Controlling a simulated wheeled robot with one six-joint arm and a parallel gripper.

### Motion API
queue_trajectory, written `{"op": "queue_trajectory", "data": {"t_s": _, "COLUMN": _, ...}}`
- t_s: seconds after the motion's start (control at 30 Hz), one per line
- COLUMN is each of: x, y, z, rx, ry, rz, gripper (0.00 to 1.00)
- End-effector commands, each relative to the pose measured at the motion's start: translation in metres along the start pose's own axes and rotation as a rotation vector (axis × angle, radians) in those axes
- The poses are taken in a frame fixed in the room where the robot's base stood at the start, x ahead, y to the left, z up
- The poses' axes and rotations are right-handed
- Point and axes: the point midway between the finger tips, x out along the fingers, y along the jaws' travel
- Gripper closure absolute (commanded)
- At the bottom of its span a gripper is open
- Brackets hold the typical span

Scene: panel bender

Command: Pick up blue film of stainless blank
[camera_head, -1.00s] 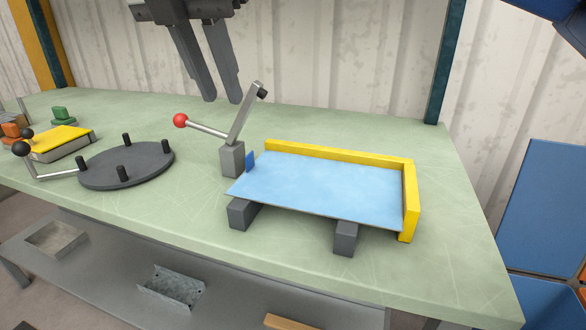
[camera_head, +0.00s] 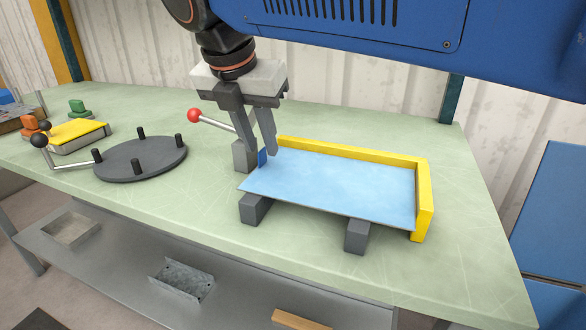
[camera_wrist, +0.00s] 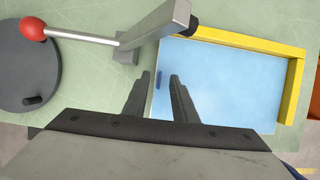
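The stainless blank is covered by light blue film (camera_head: 335,187) and lies flat on grey blocks at the middle of the bench. A small darker blue tab (camera_head: 263,158) stands up at its left end. My gripper (camera_head: 257,152) points down over that end, its fingers apart. In the wrist view, my gripper (camera_wrist: 161,76) is open, with the tab (camera_wrist: 158,79) seen between its fingertips and the film (camera_wrist: 215,85) spreading right. I cannot tell whether either finger touches the tab.
A yellow L-shaped stop (camera_head: 424,195) borders the blank's back and right sides. A clamp with a red-knobbed lever (camera_head: 194,115) stands close to my gripper. A dark disc with pegs (camera_head: 140,160) lies left. The bench front (camera_head: 200,220) is clear.

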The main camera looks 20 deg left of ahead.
Motion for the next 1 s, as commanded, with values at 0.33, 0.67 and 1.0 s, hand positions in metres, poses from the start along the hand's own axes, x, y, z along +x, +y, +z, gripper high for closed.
{"op": "queue_trajectory", "data": {"t_s": 0.33, "x": 0.018, "y": 0.000, "z": 0.000, "rx": 0.000, "ry": 0.000, "rz": 0.000, "gripper": 0.75}}
{"op": "queue_trajectory", "data": {"t_s": 0.67, "x": 0.018, "y": 0.000, "z": 0.000, "rx": 0.000, "ry": 0.000, "rz": 0.000, "gripper": 1.00}}
{"op": "queue_trajectory", "data": {"t_s": 1.0, "x": 0.016, "y": 0.000, "z": 0.000, "rx": 0.000, "ry": 0.000, "rz": 0.000, "gripper": 1.00}}
